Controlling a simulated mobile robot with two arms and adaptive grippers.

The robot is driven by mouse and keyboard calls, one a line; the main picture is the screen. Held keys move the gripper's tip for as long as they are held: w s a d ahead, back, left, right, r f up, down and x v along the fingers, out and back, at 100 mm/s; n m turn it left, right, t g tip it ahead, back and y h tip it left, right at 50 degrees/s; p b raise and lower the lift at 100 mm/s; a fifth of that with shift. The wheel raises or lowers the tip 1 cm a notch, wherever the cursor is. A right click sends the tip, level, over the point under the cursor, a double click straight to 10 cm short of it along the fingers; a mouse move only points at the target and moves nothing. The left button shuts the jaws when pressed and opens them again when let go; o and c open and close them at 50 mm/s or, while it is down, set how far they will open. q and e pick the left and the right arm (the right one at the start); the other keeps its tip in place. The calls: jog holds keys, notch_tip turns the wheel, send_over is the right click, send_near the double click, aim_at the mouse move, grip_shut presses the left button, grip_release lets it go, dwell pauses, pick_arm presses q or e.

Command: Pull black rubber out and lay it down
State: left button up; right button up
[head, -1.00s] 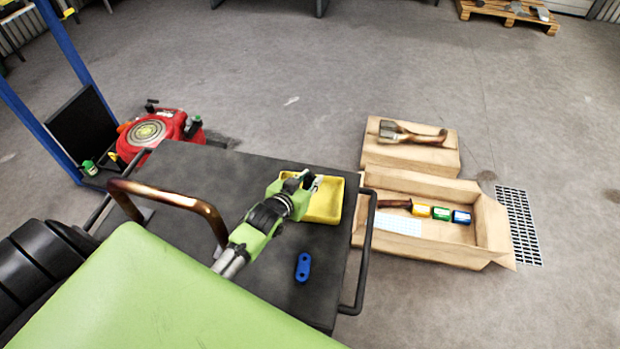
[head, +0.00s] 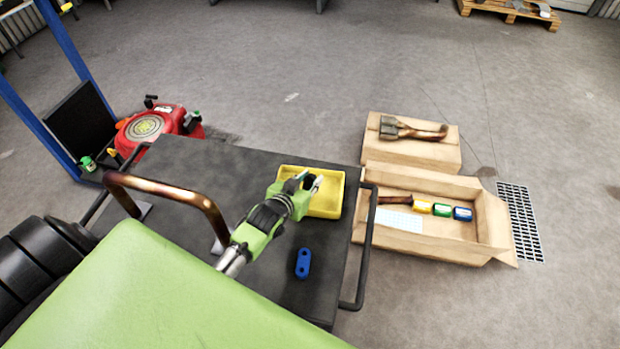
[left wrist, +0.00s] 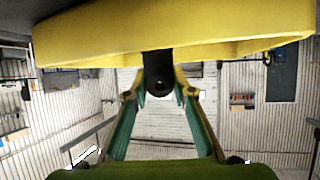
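My left gripper (head: 308,183) is over the left part of the yellow tray (head: 330,196) on the dark cart top. In the left wrist view, a black rubber piece (left wrist: 158,80) with a round hole at its end sits between the teal fingertips (left wrist: 159,95). The fingers appear closed against both its sides. Its upper end meets the yellow tray (left wrist: 200,42); I cannot tell whether they touch. The rubber is not clear in the head view. A blue rubber piece (head: 303,263) with two holes lies on the cart top. My right gripper is not in view.
A bent copper-coloured pipe (head: 165,194) stands on the cart left of my arm. A black rail (head: 366,260) runs along the cart's right edge. A cardboard box (head: 430,250) with small boxes is on the floor at right. Bare cart top surrounds the blue piece.

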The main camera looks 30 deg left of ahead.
pick_arm(q)
jog(key=shift+o, duration=1.3)
jog(key=shift+s, duration=0.1)
jog(key=v, duration=1.2)
